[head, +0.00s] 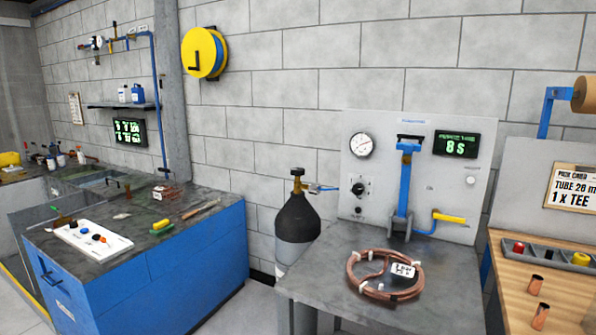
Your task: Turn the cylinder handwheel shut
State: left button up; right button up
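A dark grey gas cylinder (297,218) with a paler lower body stands upright on the floor against the block wall, left of the grey bench. A brass valve (297,186) sits on its neck, with the small handwheel (297,172) on top. A blue fitting (318,188) leads off the valve to the right, towards the panel. The handwheel is too small to tell how far it is turned. The bench hides part of the cylinder's lower right side. Neither of my grippers is in view.
The grey bench (330,265) holds a copper coil (385,275) and an upright panel (385,155) with a gauge (360,145) and a display reading "8 S" (457,144). A blue cabinet (200,255) stands left. Bare floor (255,300) lies between cabinet and bench.

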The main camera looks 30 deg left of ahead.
aim_at(296, 171)
jog(key=i+j+z, duration=0.1)
jog(key=j, duration=0.4)
jog(key=i+j+z, duration=0.1)
jog(key=i+j, duration=0.15)
jog(key=j, duration=0.3)
jog(key=i+j, duration=0.15)
jog(key=j, duration=0.4)
jog(key=i+j+z, duration=0.15)
jog(key=j, duration=0.4)
jog(key=i+j+z, duration=0.1)
jog(key=j, duration=0.45)
jog(key=i+j+z, duration=0.1)
jog(key=j, duration=0.45)
jog(key=i+j+z, duration=0.1)
jog(key=j, duration=0.5)
